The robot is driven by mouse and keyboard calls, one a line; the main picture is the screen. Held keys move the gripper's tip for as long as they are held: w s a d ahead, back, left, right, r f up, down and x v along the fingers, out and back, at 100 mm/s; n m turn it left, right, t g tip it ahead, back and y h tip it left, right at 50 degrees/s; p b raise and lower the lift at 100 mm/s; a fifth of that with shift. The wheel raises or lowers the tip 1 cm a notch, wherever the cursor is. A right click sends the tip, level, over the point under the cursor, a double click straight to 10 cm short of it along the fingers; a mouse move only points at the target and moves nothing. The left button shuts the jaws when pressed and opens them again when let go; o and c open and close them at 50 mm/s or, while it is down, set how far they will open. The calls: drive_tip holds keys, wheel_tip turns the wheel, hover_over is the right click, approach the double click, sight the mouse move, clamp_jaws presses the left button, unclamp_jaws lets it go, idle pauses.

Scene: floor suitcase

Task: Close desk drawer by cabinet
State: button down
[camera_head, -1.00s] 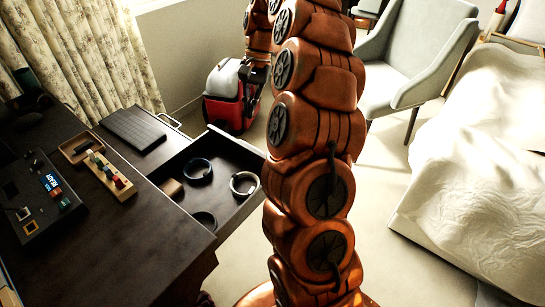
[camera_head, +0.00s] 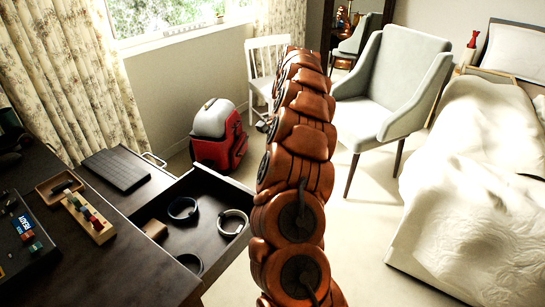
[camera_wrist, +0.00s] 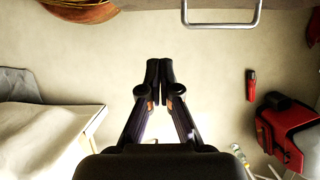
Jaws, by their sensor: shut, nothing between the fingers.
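The dark desk drawer (camera_head: 206,190) stands pulled out from the desk (camera_head: 125,245) at the left of the head view. It holds several rings and a small wooden block (camera_head: 155,229). My arm reaches away to the right of the drawer, and my gripper is hidden in the head view. In the wrist view my gripper (camera_wrist: 158,65) is shut and empty, with its fingertips together over the pale floor. A metal handle (camera_wrist: 220,24) shows at the top of the wrist view, apart from the fingertips. I cannot tell for certain which drawer it belongs to.
A red and white rounded object (camera_head: 218,140) stands on the floor beyond the drawer. A grey armchair (camera_head: 385,85), a white chair (camera_head: 262,62) and a bed with white covers (camera_head: 475,190) are farther back and right. Clear floor lies between my arm and the bed.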

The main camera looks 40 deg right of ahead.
drive_tip(key=s+a+f, duration=0.1)
drive_tip(key=a+f, duration=0.5)
drive_tip(key=f, duration=0.1)
drive_tip(key=shift+s+a, duration=0.25)
drive_tip(key=shift+a, duration=0.05)
idle(0.3)
drive_tip(key=shift+d, duration=0.1)
